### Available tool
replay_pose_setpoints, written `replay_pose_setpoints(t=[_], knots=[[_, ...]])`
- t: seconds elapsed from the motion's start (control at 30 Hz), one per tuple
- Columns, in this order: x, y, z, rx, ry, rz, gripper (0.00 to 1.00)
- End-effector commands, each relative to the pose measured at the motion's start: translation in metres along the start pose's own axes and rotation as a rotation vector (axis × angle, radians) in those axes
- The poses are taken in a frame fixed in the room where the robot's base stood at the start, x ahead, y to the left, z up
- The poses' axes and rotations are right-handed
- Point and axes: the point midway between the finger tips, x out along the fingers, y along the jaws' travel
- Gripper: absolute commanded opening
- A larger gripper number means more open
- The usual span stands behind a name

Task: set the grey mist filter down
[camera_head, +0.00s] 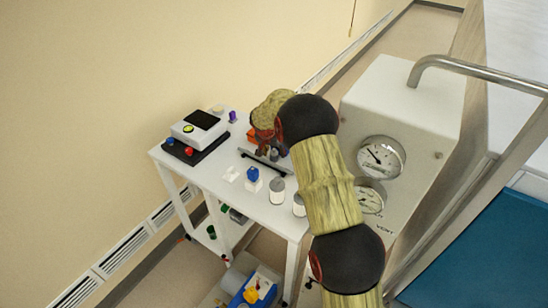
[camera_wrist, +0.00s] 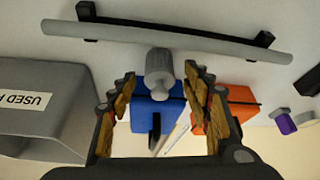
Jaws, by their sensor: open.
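The grey mist filter (camera_wrist: 159,72) is a small grey cylinder with a narrower neck, seen in the wrist view between my fingertips. My gripper (camera_wrist: 160,82) is open, with a finger on each side of the filter and a visible gap on both sides. In the head view my gripper (camera_head: 268,148) is over the white table (camera_head: 232,180), mostly hidden by my arm. I cannot make out the filter for sure there. The wrist view does not clearly show what the filter rests on.
A grey bin (camera_wrist: 45,105) marked "USED F..." is at left in the wrist view. A blue box (camera_wrist: 150,110), an orange box (camera_wrist: 240,105), a purple item (camera_wrist: 282,122) and a grey rail (camera_wrist: 170,40) are close by. A gauge cabinet (camera_head: 385,105) stands right of the table.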

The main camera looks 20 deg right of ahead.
Motion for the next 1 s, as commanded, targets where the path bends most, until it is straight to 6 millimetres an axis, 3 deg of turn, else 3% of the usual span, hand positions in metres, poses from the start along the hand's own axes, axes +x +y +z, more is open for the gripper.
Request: replay_pose_setpoints(t=[0.17, 0.87, 1.0], knots=[[-0.0001, 0.0001, 0.0002, 0.0, 0.0, 0.0, 0.48], [-0.0002, 0.0001, 0.0004, 0.0, -0.001, 0.0, 0.08], [-0.0002, 0.0, 0.0004, 0.0, -0.001, 0.0, 0.07]])
